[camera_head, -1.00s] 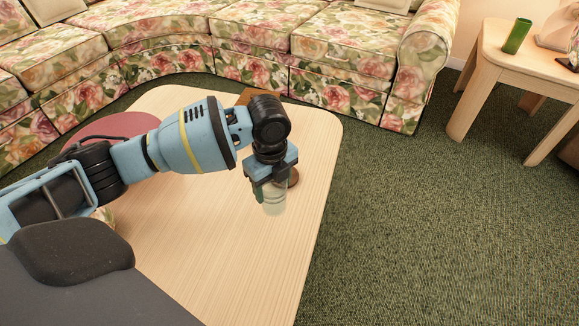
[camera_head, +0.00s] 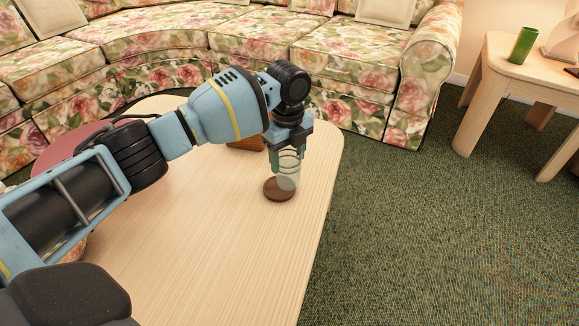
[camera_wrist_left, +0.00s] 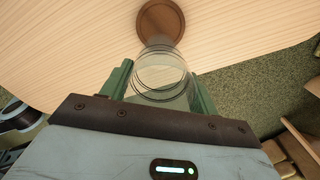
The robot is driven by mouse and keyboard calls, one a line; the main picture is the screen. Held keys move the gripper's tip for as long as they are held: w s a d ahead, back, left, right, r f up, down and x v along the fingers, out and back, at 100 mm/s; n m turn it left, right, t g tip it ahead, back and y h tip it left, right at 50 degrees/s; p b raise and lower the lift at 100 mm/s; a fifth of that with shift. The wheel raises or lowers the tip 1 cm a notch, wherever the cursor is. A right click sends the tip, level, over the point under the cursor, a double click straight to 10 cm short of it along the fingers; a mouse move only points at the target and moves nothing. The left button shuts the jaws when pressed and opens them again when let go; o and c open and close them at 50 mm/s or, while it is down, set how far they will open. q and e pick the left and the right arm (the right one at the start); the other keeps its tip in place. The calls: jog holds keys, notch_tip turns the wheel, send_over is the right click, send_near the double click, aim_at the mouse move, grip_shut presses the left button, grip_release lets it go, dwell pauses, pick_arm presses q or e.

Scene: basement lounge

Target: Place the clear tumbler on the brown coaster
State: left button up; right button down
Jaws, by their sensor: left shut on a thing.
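The clear tumbler (camera_head: 288,176) is held upright in my left gripper (camera_head: 287,155), which is shut on it. The tumbler also shows between the green fingers in the left wrist view (camera_wrist_left: 160,72). The round brown coaster (camera_head: 278,190) lies on the wooden table (camera_head: 210,240). In the head view the tumbler's lower end overlaps the coaster's far right part; I cannot tell whether they touch. In the left wrist view the coaster (camera_wrist_left: 161,20) lies just beyond the tumbler's far end. My right gripper is not in view.
A brown block-like object (camera_head: 245,143) stands on the table behind my gripper. A dark pink round item (camera_head: 75,145) lies at the left, partly behind my arm. A floral sofa (camera_head: 340,50) curves behind. A side table (camera_head: 505,62) holds a green cup (camera_head: 523,44).

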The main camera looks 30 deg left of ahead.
pick_arm(q)
jog(key=shift+w, duration=0.2)
notch_tip(320, 180, down, 4)
jog(key=shift+w+r+b, duration=0.1)
jog(key=shift+w+b, duration=0.05)
jog(key=shift+b, duration=1.05)
jog(key=shift+r, duration=0.15)
jog(key=o, duration=1.1)
jog(key=shift+f, duration=0.2)
jog(key=shift+r, duration=0.1)
